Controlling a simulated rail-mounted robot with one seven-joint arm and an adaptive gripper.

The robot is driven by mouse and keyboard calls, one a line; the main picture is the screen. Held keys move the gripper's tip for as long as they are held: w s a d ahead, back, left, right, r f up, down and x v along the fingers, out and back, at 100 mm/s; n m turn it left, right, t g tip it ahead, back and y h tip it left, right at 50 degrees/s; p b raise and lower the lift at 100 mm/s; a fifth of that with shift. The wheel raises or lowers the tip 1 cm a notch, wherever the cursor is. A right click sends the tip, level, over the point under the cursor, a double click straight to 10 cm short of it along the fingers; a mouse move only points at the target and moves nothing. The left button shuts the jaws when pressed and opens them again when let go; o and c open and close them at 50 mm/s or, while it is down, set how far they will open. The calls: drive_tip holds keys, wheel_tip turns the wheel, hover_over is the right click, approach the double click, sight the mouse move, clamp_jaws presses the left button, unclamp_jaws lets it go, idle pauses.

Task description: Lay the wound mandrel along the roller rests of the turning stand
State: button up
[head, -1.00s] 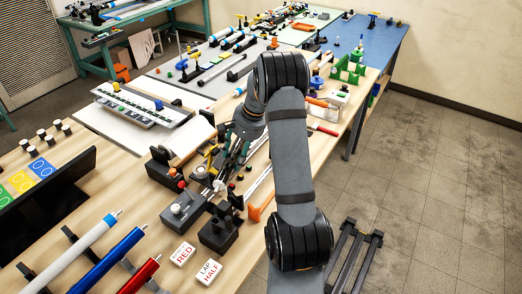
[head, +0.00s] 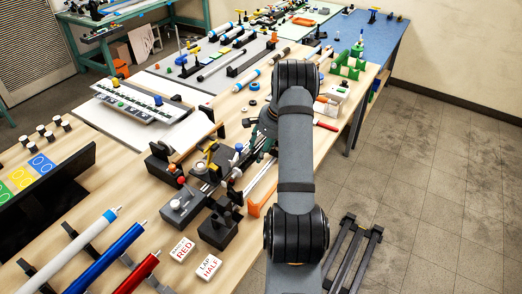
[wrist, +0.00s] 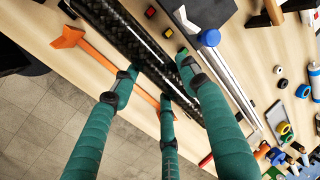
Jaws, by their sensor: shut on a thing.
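The wound mandrel (wrist: 130,36) is a black tube with a woven, glossy surface. In the wrist view it runs slantwise from the top left towards the centre right. My gripper (wrist: 158,72) has green fingers closed around the mandrel, one on the left, one below and one on the right. In the head view my gripper (head: 266,138) is mostly hidden behind my arm, and the mandrel cannot be made out clearly. Dark blocks with knobs (head: 184,207) stand on the bench to its left; I cannot tell which parts are the turning stand's roller rests.
An orange-ended bar (wrist: 68,38) lies beside the mandrel. A silver rail (wrist: 228,72) with a blue knob (wrist: 209,38) lies on its other side. White, blue and red tubes (head: 118,258) rest at the front left. Tape rolls (wrist: 285,129) lie at the right of the wrist view.

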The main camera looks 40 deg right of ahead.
wheel_tip(320, 180, down, 6)
drive_tip(key=b, duration=0.6)
drive_tip(key=shift+f, duration=0.25)
drive_tip(key=shift+f+b, duration=0.7)
drive_tip(key=o, duration=1.4)
drive_tip(key=shift+r, duration=0.1)
drive_tip(key=v, duration=1.2)
drive_tip(key=shift+d, duration=0.1)
